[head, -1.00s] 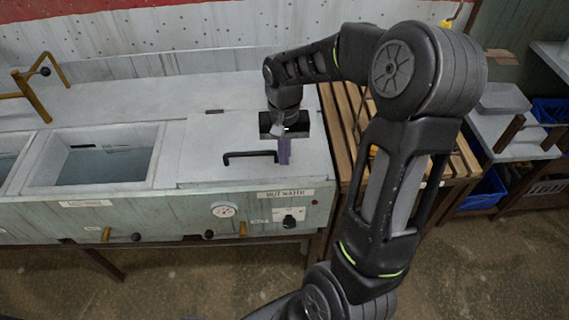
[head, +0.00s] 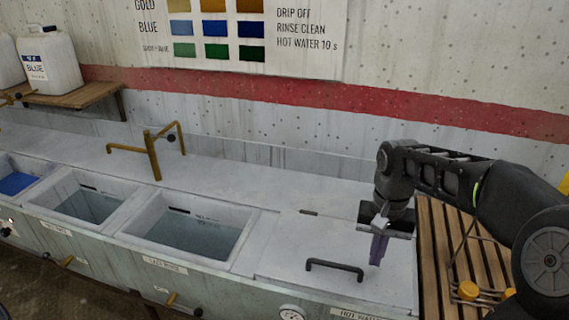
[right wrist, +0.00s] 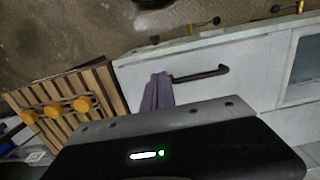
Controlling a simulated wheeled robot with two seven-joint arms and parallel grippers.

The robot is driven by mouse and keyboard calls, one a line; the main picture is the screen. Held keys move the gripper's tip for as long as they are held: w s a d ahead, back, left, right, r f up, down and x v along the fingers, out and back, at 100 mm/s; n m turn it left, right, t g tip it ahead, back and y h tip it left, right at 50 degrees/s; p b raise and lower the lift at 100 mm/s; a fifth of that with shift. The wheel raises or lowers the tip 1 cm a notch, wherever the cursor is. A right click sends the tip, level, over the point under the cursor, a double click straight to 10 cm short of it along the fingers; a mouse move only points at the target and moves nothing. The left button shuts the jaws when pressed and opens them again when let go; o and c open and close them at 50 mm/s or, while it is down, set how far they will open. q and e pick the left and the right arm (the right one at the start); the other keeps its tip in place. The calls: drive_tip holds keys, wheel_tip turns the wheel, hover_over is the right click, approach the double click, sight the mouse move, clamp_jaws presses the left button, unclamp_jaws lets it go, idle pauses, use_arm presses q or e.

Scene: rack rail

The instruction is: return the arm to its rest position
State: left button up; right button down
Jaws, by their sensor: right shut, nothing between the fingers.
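My right arm (head: 440,172) reaches in from the right in the head view, bent over the right end of the tank bench. My right gripper (head: 377,255) points down above the pale lid marked hot water (head: 290,248). Its purple fingers are together with nothing between them, close to the right end of the lid's black handle (head: 335,266). In the right wrist view the closed fingers (right wrist: 157,95) show beside the handle (right wrist: 200,75). I cannot tell whether they touch the lid. My left gripper is not in view.
A slatted wooden rack (head: 480,255) with yellow knobs (head: 467,291) stands right of the lid, under my arm. Open tanks (head: 190,238) lie to the left. A brass tap (head: 152,155) rises behind them. A white jug (head: 48,62) stands on a shelf at far left.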

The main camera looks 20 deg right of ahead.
drive_tip(key=n+y, duration=0.2)
drive_tip(key=n, duration=0.1)
approach(326, 293)
drive_tip(key=s+a+f, duration=0.2)
drive_tip(key=f, duration=0.1)
drive_tip(key=a+f, duration=0.1)
drive_tip(key=f, duration=0.1)
drive_tip(key=shift+s+a+f, duration=0.1)
drive_tip(key=shift+s+a, duration=0.15)
drive_tip(key=shift+s, duration=0.15)
drive_tip(key=s+a+f+n, duration=0.1)
drive_tip(key=s+a+f, duration=0.1)
drive_tip(key=a+f, duration=0.7)
drive_tip(key=s+a+f+n+t+y, duration=0.1)
drive_tip(key=s+a+f+y, duration=0.1)
drive_tip(key=s+a+f, duration=1)
drive_tip(key=shift+s+f+n, duration=0.3)
drive_tip(key=shift+s+f, duration=0.05)
drive_tip(key=shift+s, duration=0.45)
